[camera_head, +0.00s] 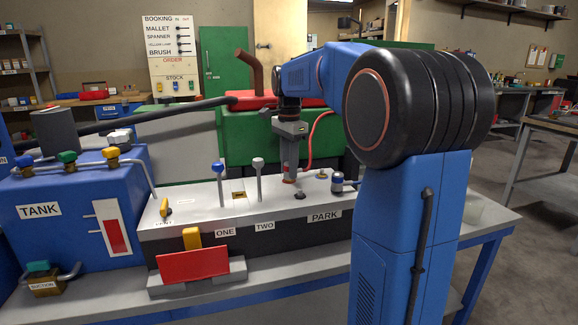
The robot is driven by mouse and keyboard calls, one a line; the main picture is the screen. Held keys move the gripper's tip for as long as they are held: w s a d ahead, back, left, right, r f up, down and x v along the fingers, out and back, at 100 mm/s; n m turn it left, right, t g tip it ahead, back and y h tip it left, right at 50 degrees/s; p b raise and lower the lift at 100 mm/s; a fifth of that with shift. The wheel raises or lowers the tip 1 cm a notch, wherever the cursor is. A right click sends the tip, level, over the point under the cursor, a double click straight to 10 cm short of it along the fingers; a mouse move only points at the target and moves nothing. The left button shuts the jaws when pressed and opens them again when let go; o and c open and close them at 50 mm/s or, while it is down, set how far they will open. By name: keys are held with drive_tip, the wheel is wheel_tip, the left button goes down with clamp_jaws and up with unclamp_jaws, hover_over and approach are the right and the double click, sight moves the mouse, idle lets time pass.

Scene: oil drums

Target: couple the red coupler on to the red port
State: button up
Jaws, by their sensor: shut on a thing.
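My gripper (290,172) points straight down over the bench unit's light top, behind the PARK label (324,216). It is shut on a small coupler with a red band (289,181), only partly visible between and below the fingers. A thin red hose (312,132) curves down behind the gripper to about the coupler's height. The coupler is close above the top or touching it; I cannot tell which. A dark round fitting (300,194) sits just in front of it. I cannot pick out a red port for certain.
A blue-banded coupler (337,183) and a small brass fitting (322,175) stand to the right. A blue-topped lever (220,180) and a grey-topped lever (259,178) rise to the left. The blue tank (60,225) is far left. My arm hides the bench's right part.

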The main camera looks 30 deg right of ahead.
drive_tip(key=o, duration=1.2)
drive_tip(key=shift+o, duration=0.2)
wheel_tip(320, 180, up, 17)
drive_tip(key=shift+r, duration=0.15)
